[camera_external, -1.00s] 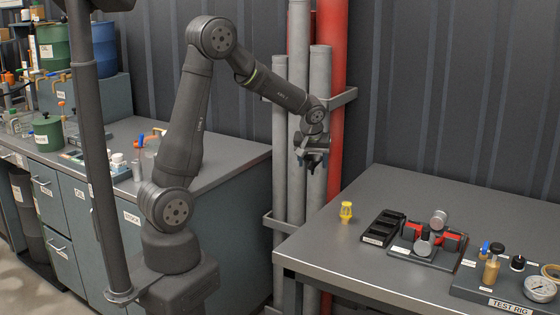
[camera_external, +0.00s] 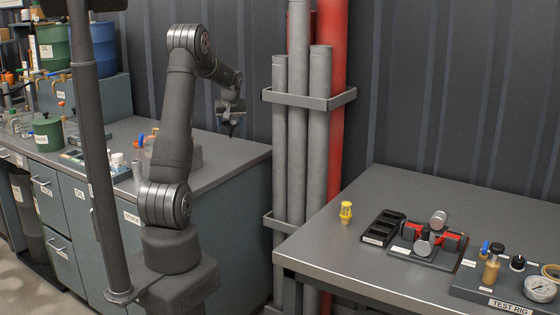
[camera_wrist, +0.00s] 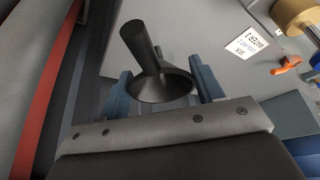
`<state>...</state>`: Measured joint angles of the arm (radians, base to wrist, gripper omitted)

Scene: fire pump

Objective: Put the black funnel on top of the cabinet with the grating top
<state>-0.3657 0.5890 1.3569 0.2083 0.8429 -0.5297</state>
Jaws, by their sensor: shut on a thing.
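In the wrist view, a black funnel (camera_wrist: 158,82) sits between the two blue fingers of my gripper (camera_wrist: 164,88). Its wide end is near the fingers and its spout points to the upper left. My gripper is shut on it. In the external view my gripper (camera_external: 230,124) hangs in the air by the right part of the grey left workbench (camera_external: 235,152). The funnel is too small and dark to make out clearly there. I cannot clearly see a cabinet with a grating top in either view.
Grey vertical pipes (camera_external: 319,150) and a red pipe (camera_external: 334,60) stand right of my arm. A right-hand table (camera_external: 400,190) holds a yellow item (camera_external: 346,211), a black tray (camera_external: 384,227) and a test rig (camera_external: 508,285). Green and blue drums (camera_external: 104,48) stand at the back left.

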